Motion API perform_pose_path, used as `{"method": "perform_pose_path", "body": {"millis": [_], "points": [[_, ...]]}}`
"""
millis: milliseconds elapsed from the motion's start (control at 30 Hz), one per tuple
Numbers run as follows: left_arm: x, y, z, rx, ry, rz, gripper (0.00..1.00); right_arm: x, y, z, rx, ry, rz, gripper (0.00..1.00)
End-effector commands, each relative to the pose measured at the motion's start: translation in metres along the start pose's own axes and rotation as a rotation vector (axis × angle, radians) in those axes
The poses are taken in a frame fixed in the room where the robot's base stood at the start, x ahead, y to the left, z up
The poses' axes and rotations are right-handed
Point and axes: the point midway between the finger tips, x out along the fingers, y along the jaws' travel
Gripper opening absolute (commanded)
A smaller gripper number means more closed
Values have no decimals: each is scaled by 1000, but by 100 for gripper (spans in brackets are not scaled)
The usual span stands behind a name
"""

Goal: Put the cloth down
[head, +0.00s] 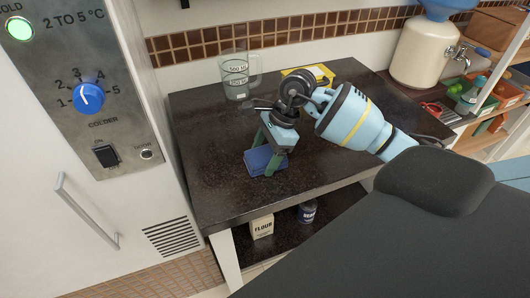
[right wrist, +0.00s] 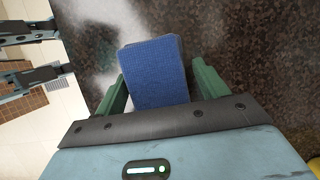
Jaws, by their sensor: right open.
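The blue folded cloth (head: 258,160) lies on the dark countertop (head: 225,190), near its front left part. My right gripper (head: 265,151) is over it, with its green fingers pointing down. In the right wrist view the cloth (right wrist: 153,75) sits between the two spread fingers (right wrist: 160,88) of this gripper. A gap shows beside the right finger; the left finger is close to the cloth's edge, and I cannot tell if they touch. My left gripper is not seen in the head view.
A clear measuring jug (head: 238,75) and a yellow item (head: 310,75) stand behind the gripper. A white cooler (head: 120,200) borders the counter on the left. Flour (head: 262,227) and a dark can (head: 307,211) are on the lower shelf. The counter's front left is clear.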

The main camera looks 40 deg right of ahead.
Motion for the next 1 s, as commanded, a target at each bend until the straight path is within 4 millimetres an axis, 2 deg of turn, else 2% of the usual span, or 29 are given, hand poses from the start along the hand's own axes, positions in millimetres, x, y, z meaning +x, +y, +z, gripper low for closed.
{"method": "perform_pose_path", "body": {"millis": [33,167,400,600,800,1000], "points": [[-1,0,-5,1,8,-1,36,7,9,-1,-1,11,35,85],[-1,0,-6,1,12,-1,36,-12,7,-1,-1,13,30,85],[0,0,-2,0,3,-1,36,-66,4,0,-2,10,20,85],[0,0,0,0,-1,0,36,-101,3,2,-1,8,19,85],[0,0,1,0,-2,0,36,-119,3,2,-1,7,19,85],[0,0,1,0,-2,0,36,-122,3,2,-2,7,18,85]]}}
